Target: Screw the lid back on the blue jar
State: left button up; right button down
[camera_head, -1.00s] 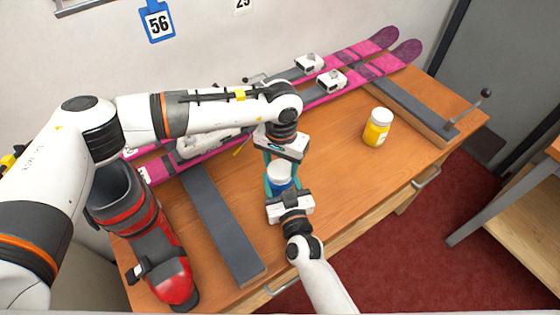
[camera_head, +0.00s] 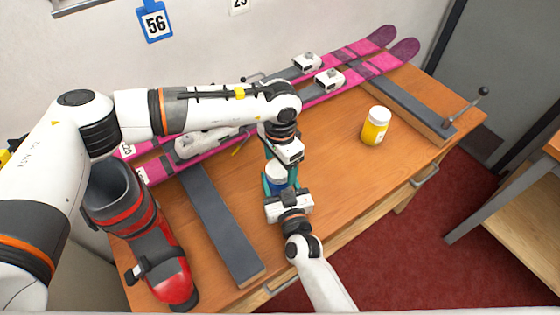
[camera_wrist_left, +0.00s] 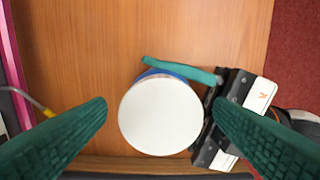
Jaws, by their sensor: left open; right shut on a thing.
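The blue jar (camera_head: 279,187) stands on the wooden bench, with its white lid (camera_head: 276,168) on top. My right gripper (camera_head: 280,190) is shut on the jar's body from the front. My left gripper (camera_head: 277,165) is over the jar, pointing down and open. In the left wrist view the round white lid (camera_wrist_left: 160,116) lies between the two green fingers, with a gap on either side. A thin edge of blue jar (camera_wrist_left: 172,73) shows behind the lid, next to a right gripper finger. How tightly the lid sits cannot be told.
A yellow jar with a white lid (camera_head: 376,126) stands to the right. Pink skis (camera_head: 350,84) lie along the back across dark supports (camera_head: 222,225). A red and black ski boot (camera_head: 160,255) is at the left. The bench is clear between the blue and yellow jars.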

pick_arm(q)
jog(key=shift+r, duration=0.1)
jog(key=shift+r, duration=2.15)
jog(key=shift+c, duration=0.2)
